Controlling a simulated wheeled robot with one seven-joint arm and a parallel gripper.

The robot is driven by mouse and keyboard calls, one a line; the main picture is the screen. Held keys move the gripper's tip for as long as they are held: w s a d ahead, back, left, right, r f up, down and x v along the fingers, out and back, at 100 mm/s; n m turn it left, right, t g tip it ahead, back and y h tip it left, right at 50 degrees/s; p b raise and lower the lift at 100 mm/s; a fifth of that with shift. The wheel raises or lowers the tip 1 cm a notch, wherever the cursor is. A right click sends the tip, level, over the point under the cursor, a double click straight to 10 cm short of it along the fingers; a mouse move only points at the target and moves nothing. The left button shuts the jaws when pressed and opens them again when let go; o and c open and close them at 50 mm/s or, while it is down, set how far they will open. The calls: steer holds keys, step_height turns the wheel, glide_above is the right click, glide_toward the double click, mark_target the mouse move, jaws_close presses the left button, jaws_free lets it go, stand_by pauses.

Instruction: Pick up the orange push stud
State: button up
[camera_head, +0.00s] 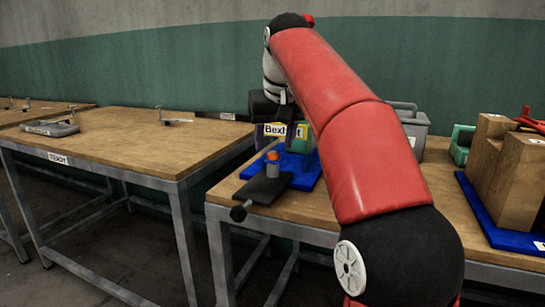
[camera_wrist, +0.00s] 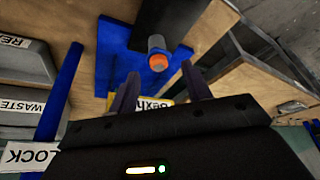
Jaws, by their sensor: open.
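The push stud (camera_head: 272,157) has an orange tip on a grey cylinder. It stands upright on a dark block on the near bench in the head view. In the wrist view the stud (camera_wrist: 157,60) shows its orange end toward the camera, just beyond and between my fingertips. My gripper (camera_wrist: 158,80) is open, with two dark fingers apart and nothing between them. In the head view my gripper is above and behind the stud, partly hidden by my red arm, so contact cannot be seen.
A yellow label (camera_head: 285,130) stands behind. The left bench (camera_head: 130,140) is mostly clear.

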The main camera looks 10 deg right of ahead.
mark_target(273, 153)
steer(key=x, duration=0.3)
steer(key=shift+w+d+f+b, duration=0.1)
steer(key=shift+b, duration=0.2)
steer(key=shift+c, duration=0.4)
steer(key=c, duration=1)
